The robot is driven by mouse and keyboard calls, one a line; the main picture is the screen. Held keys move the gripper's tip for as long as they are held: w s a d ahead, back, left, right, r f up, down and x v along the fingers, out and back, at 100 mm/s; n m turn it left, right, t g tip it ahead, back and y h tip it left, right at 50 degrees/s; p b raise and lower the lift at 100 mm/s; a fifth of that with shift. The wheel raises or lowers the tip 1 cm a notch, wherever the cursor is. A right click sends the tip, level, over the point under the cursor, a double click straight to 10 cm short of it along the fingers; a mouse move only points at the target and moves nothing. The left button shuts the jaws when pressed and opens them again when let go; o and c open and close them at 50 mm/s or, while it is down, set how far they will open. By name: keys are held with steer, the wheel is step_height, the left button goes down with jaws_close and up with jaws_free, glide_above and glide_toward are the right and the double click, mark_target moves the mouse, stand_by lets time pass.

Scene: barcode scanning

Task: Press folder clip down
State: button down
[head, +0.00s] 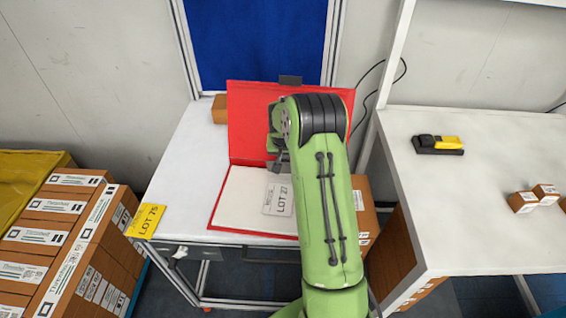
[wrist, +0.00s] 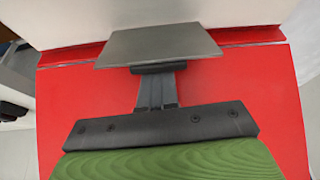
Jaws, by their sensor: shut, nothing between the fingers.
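The red folder (head: 222,205) lies open on the white workbench with its red cover (head: 250,115) raised at the back. White paper (head: 243,195) lies inside. My gripper (head: 277,158), pointing down near the fold between paper and cover, is mostly hidden by my green arm. In the wrist view, my gripper's fingers (wrist: 157,88) are together, with nothing held between them. A flat grey plate, seemingly the folder clip (wrist: 160,45), is right at the fingertips, along the edge between the paper and the red. I cannot tell whether the fingers touch it. In the head view the clip is mostly hidden.
A LOT 27 card (head: 278,199) lies on the paper; a yellow LOT 75 card (head: 146,220) is at the bench's left corner. Stacked brown boxes (head: 65,230) stand left. The right table (head: 470,200) holds a black-and-yellow stapler-like tool (head: 438,145) and small boxes (head: 522,202).

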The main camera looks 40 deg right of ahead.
mark_target(283, 164)
steer(key=shift+f+b, duration=0.85)
steer(key=shift+f, duration=0.2)
steer(key=shift+s+a+r+b, duration=0.1)
steer(key=shift+s+a+b, duration=0.45)
steer(key=shift+s+a, duration=0.35)
steer(key=shift+r+p, duration=2.7)
steer(key=shift+r, duration=1.8)
